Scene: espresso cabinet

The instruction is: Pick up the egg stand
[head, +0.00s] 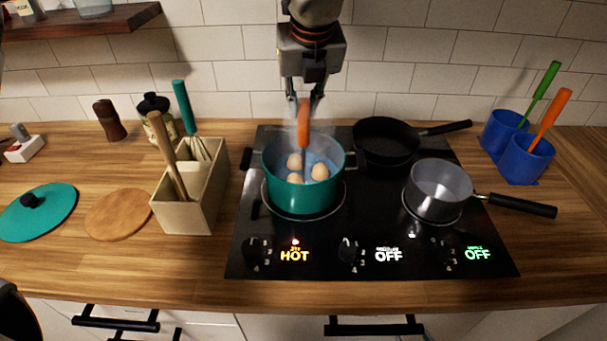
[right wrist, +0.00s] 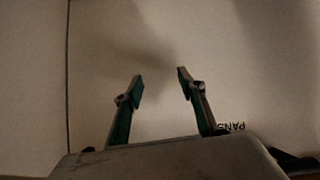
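The egg stand shows as an upright orange handle (head: 303,125) rising from the middle of a teal pot (head: 303,198) on the cooktop. Its lower part is hidden among the eggs (head: 320,172) in the pot. A gripper (head: 304,102), which I take as my left, points down over the pot with its fingers at the top of the handle. Steam blurs the fingertips, and I cannot tell whether they grip it. My right gripper (right wrist: 158,80) is open and empty in the right wrist view, facing a pale panel.
The burner under the pot reads HOT. A black pan (head: 386,140) and a grey saucepan (head: 437,190) stand right of it. A utensil box (head: 205,205) stands left, and blue cups (head: 527,160) far right.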

